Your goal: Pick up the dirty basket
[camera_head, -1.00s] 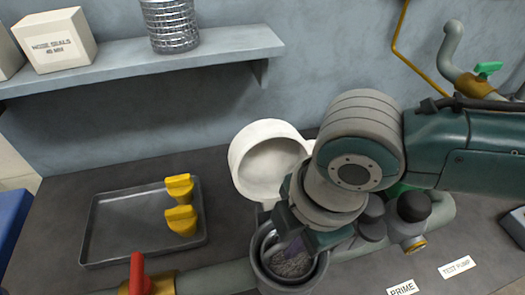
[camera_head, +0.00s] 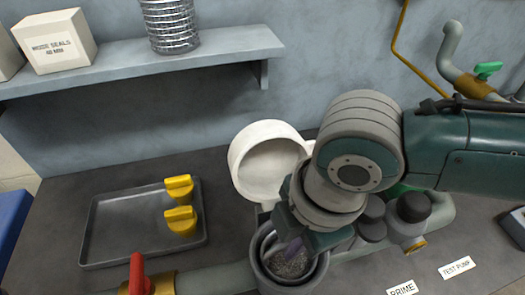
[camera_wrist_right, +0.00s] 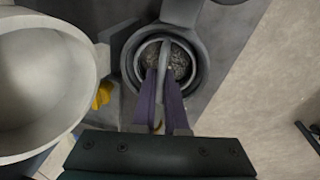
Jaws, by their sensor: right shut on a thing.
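The dirty basket (camera_head: 292,265) is a round basket with a dark, speckled grey fill. It sits inside the open grey strainer housing (camera_head: 264,277) on the bench. The right wrist view shows the basket (camera_wrist_right: 180,62) from above, with a grey handle (camera_wrist_right: 164,60) running across it. My right gripper (camera_head: 291,246) points down into the housing mouth. Its purple fingers, also in the right wrist view (camera_wrist_right: 163,88), are shut on the basket's handle. The fingers hide part of the handle and basket. My left gripper is in neither view.
A round white lid or bowl (camera_head: 265,165) stands open just behind the housing. A grey tray (camera_head: 120,225) with two yellow handles (camera_head: 180,205) lies to the left. A red valve handle (camera_head: 137,275) stands at the front left. Pipework and a dark-capped fitting (camera_head: 413,207) are to the right.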

